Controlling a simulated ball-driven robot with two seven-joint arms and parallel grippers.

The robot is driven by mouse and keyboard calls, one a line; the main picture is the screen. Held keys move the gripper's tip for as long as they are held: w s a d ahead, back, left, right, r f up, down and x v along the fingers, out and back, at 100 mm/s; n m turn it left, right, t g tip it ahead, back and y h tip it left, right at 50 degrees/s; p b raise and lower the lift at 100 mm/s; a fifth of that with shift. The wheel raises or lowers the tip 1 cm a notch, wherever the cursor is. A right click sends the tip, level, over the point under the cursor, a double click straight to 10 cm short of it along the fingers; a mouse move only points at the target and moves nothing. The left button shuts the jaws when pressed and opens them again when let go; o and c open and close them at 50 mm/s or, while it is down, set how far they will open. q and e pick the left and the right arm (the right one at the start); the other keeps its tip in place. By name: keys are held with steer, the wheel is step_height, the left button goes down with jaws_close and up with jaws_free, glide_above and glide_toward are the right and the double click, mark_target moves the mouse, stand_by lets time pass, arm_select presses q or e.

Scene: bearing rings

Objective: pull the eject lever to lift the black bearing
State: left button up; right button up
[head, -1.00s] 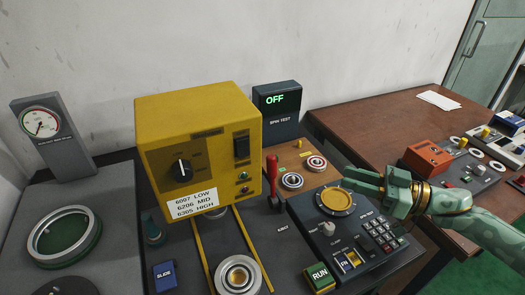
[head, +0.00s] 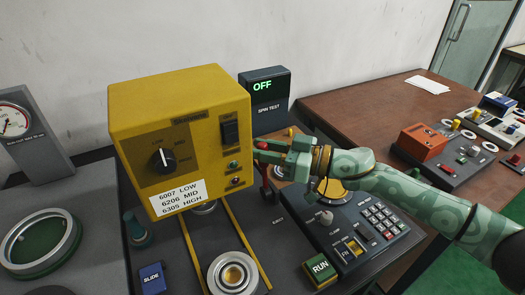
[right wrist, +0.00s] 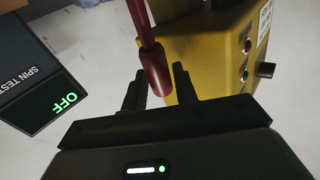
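The eject lever has a red handle (head: 265,172) and stands just right of the yellow machine (head: 180,135). My right gripper (head: 266,151) is at the handle's upper part, beside the machine's front edge. In the right wrist view the red handle (right wrist: 154,68) reaches between my two dark fingers, with the fingers apart and gaps visible beside it. The gripper (right wrist: 158,85) looks open there. A ringed bearing (head: 232,272) with a metallic outer ring sits in the track below the machine; I cannot make out a clearly black one. My left gripper is out of view.
The spin test box (head: 268,98) reads OFF behind the lever. The control panel (head: 358,225) and green RUN button (head: 320,268) lie below my right arm. A blue SLIDE button (head: 152,278) is at lower left. An orange box (head: 425,143) stands on the right table.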

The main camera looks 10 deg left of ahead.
steer(key=shift+a, duration=0.15)
jaws_close()
steer(key=shift+s+d, duration=0.2)
steer(key=shift+s, duration=0.1)
arm_select(q)
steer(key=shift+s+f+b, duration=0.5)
steer(key=shift+b, duration=0.1)
arm_select(e)
steer(key=s+d+n+y, duration=0.2)
steer(key=s+n+y, duration=0.1)
steer(key=shift+n, duration=0.3)
jaws_free()
